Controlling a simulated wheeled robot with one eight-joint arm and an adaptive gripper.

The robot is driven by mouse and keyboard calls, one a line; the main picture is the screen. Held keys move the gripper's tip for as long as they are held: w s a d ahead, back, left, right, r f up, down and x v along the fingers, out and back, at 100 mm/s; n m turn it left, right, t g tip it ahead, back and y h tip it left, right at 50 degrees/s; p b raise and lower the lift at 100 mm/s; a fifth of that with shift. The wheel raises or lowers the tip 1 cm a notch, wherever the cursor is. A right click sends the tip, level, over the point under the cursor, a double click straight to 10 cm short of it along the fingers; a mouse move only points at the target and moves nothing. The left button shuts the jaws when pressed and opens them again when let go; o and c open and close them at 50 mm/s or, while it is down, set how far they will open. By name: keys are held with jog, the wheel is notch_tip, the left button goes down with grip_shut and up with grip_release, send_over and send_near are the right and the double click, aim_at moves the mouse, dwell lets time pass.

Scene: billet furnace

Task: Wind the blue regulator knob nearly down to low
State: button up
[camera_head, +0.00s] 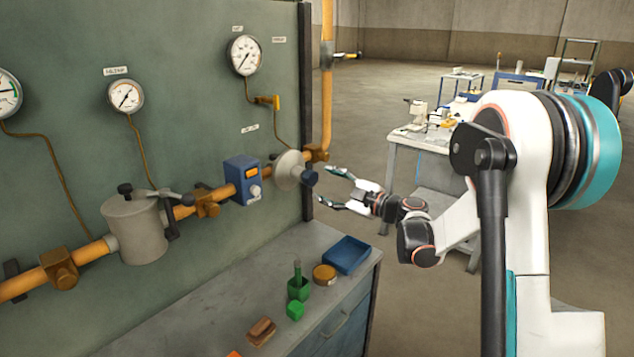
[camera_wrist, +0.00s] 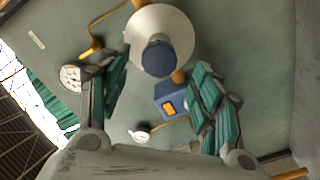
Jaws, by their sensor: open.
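The blue regulator knob (camera_head: 309,178) sticks out from the front of a round pale grey regulator body (camera_head: 287,169) on the orange pipe. In the wrist view the knob (camera_wrist: 158,56) shows end-on, in front of the pale disc (camera_wrist: 178,25). My gripper (camera_head: 327,186) is open and empty, just to the right of the knob and pointing at it. In the wrist view the two teal-padded fingers of my gripper (camera_wrist: 162,68) stand wide apart, one on each side of the knob in the picture. I see no contact. No position mark on the knob is readable.
A blue box (camera_head: 243,180) with a small display sits on the pipe left of the regulator. Gauges (camera_head: 244,55) hang on the panel above.

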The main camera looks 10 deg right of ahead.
jog(key=shift+v, duration=2.75)
